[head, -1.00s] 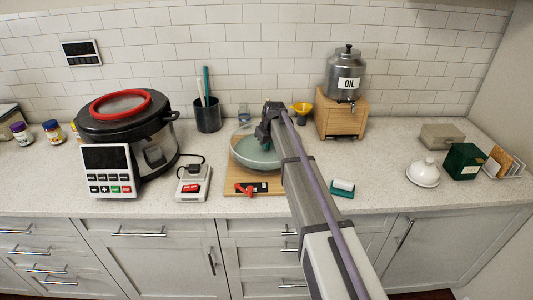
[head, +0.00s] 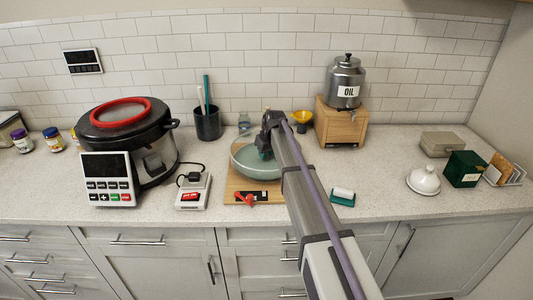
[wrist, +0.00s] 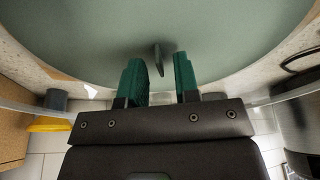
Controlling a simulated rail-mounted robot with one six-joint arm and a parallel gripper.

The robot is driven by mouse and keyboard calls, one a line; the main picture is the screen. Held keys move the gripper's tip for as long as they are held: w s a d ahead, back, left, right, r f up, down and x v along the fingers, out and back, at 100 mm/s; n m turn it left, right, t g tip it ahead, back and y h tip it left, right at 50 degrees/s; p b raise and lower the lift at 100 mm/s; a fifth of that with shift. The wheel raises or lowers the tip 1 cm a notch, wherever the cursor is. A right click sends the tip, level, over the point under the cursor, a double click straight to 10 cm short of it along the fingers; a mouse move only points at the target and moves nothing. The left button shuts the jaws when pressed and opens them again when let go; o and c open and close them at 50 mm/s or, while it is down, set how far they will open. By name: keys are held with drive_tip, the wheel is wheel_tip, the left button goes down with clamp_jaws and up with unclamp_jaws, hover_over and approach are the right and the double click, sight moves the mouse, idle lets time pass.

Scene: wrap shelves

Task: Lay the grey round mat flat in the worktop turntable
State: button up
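The grey-green round mat (head: 257,166) lies about level inside a shallow clear-rimmed dish, which looks like the turntable (head: 232,153), over a wooden board. In the wrist view the mat (wrist: 100,35) fills the upper part, with a small dark upright tab (wrist: 158,58) on it. My gripper (head: 265,150) is over the far right part of the mat. In the wrist view its two green fingers (wrist: 161,75) stand apart on either side of the tab, with gaps visible, so it is open. Whether the mat touches the dish floor all round is hidden.
A white switch box (head: 193,192) and a black cooker (head: 125,135) stand left. A wooden stand with an oil urn (head: 344,85) stands behind right. A green-and-white block (head: 342,197) lies right.

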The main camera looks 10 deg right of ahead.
drive_tip(key=p+v, duration=1)
drive_tip(key=v, duration=0.2)
drive_tip(key=shift+p, duration=0.35)
drive_tip(key=s+f+m+g+b, duration=0.1)
drive_tip(key=s+f+m+b, duration=0.1)
drive_tip(key=s, duration=1.6)
drive_tip(key=s+a+f+m+g+h+b, duration=0.1)
drive_tip(key=s+f+m+g, duration=0.1)
drive_tip(key=s, duration=1.7)
drive_tip(key=shift+s+f+b, duration=0.2)
drive_tip(key=shift+f+b, duration=0.05)
drive_tip(key=shift+b, duration=0.1)
drive_tip(key=shift+a, duration=0.1)
drive_tip(key=shift+c, duration=0.3)
